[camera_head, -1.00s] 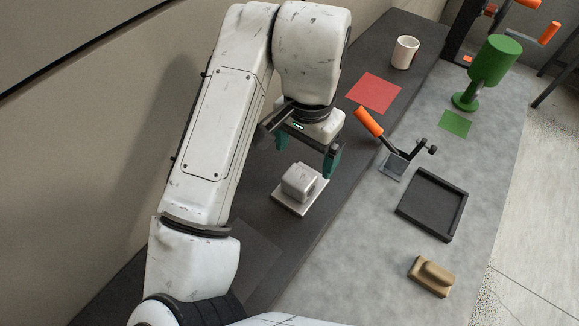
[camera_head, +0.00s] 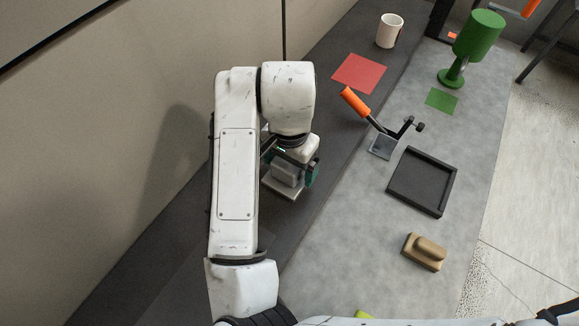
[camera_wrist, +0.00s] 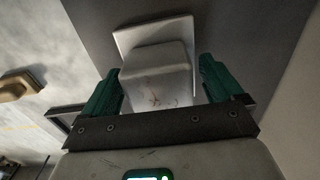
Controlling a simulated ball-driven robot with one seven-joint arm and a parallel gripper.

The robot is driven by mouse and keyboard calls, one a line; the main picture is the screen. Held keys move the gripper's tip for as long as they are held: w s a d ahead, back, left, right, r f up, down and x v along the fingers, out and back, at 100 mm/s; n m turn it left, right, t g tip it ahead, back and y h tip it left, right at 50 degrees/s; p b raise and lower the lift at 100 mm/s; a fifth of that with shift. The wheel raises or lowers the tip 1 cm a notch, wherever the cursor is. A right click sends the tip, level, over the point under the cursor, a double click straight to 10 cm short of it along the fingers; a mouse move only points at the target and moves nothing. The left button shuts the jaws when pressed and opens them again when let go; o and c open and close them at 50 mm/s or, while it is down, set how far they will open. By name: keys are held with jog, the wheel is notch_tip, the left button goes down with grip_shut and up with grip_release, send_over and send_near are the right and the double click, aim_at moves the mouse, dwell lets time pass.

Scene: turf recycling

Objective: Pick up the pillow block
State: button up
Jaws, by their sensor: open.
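The pillow block (camera_head: 287,186) is a grey metal housing on a flat square base plate, resting on the dark strip of the bench. My gripper (camera_head: 292,168) is low over it and partly hides it in the head view. In the wrist view, the pillow block (camera_wrist: 157,80) lies between the two green fingers of my gripper (camera_wrist: 160,72), one on each side of the housing. The fingers are open, with narrow gaps to the housing. The base plate shows beyond the housing.
A toggle clamp (camera_head: 382,146) with an orange handle, a black tray (camera_head: 445,200) and a tan brush-like block (camera_head: 424,252) stand to the right. A red square (camera_head: 359,73), a white mug (camera_head: 389,31), a green square (camera_head: 441,100) and a green goblet-shaped object (camera_head: 478,36) are farther back. A wall is left.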

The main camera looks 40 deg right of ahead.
jog(key=shift+c, duration=0.3)
jog(key=c, duration=1.3)
